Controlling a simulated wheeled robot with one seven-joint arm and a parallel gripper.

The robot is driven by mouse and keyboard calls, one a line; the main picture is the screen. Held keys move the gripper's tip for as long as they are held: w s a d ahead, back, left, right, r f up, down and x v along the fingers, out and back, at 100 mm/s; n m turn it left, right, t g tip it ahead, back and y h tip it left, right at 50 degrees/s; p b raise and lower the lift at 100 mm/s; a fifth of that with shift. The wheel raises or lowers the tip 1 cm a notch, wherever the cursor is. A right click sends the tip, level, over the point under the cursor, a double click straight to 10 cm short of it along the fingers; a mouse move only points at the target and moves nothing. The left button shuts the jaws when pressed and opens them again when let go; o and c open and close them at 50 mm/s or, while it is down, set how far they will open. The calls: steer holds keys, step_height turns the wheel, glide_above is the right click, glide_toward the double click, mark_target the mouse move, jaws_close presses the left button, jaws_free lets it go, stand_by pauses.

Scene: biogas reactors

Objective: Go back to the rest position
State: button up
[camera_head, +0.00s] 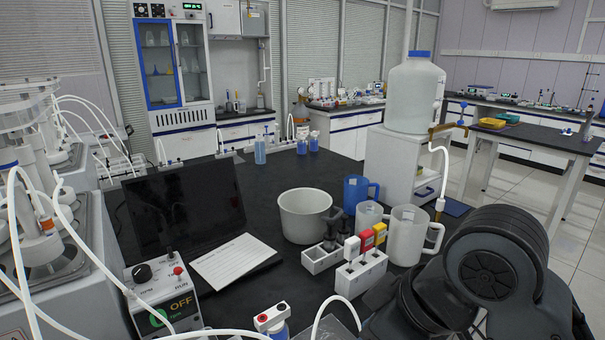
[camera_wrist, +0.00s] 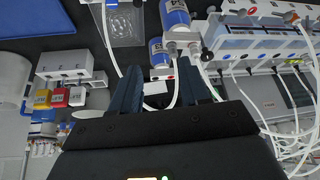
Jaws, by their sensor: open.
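My gripper (camera_wrist: 159,68) shows in the wrist view with its two dark blue fingers apart. Nothing is held between the fingers. Blue-and-white bottles (camera_wrist: 176,18) with tubing fittings lie beyond the fingertips in that view; their exact distance from the fingers cannot be told. In the head view my black arm fills the lower right corner, and the gripper itself cannot be made out there.
A large carboy (camera_head: 412,95) stands behind. White tubes loop across the front left.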

steer(key=a+f+m+t+y, duration=0.1)
steer(key=a+m+t+y, duration=0.3)
steer(key=a, duration=0.4)
steer(key=s+d+f+m+t+h, duration=0.2)
steer(key=s+d+f+m+t, duration=0.25)
steer(key=s+f+m, duration=0.2)
steer(key=s+d+t+h, duration=0.1)
steer(key=s+d+h, duration=0.1)
steer(key=s+d, duration=0.3)
steer(key=s+d+t+h+b, duration=0.1)
steer(key=s+d, duration=0.5)
steer(key=s, duration=0.6)
steer(key=s+d+t+h, duration=0.1)
steer(key=s+d+h, duration=0.2)
steer(key=s+d, duration=0.2)
steer(key=s, duration=0.3)
steer(key=shift+s+d+r+n, duration=0.25)
steer(key=shift+s+r+n, duration=0.05)
steer(key=shift+r+n, duration=0.1)
steer(key=shift+o, duration=0.4)
